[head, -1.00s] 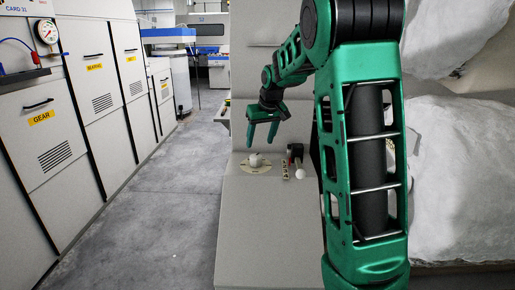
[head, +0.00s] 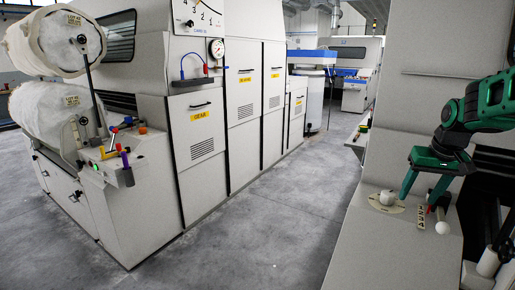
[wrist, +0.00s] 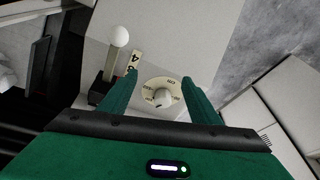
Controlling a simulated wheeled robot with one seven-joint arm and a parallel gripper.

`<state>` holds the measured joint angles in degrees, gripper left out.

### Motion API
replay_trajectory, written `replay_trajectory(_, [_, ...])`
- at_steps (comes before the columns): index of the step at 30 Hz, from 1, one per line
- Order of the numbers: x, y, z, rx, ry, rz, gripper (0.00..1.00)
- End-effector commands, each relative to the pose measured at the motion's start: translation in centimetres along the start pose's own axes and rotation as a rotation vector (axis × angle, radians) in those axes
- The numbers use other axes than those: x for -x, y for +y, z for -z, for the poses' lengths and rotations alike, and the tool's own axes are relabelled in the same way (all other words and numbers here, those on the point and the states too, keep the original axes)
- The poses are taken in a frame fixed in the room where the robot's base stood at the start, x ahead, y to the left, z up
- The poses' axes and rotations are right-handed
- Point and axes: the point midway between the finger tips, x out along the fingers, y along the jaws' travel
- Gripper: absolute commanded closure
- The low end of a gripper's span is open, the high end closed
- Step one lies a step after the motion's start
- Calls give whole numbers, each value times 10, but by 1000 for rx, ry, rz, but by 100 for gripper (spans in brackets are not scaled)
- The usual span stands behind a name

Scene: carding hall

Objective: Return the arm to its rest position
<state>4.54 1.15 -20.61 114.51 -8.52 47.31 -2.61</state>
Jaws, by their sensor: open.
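My green gripper (head: 421,194) shows at the right of the head view, above a light grey machine top. Its two fingers are apart with nothing held between them. My arm reaches in from the right edge of the head view.
A lever with a white ball (head: 442,228) stands beside the dial, by a numbered plate (head: 421,217). Grey cabinets (head: 202,122) line the aisle. A machine with white rolls (head: 63,40) and coloured levers stands at left. The floor (head: 270,213) between is clear.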

Motion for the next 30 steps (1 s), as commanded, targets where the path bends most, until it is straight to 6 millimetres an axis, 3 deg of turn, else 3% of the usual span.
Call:
replay_trajectory(1, [8, 3, -27, -27, -20, 1, 43])
replay_trajectory(12, [31, 16, -222, -204, -197, -36, 43])
replay_trajectory(16, [32, 17, -277, -249, -246, -54, 43])
replay_trajectory(18, [32, 17, -298, -265, -265, -63, 43])
replay_trajectory(22, [31, 20, -320, -284, -287, -73, 43])
replay_trajectory(29, [30, 20, -326, -289, -293, -76, 43])
replay_trajectory(30, [30, 20, -326, -289, -293, -75, 48])
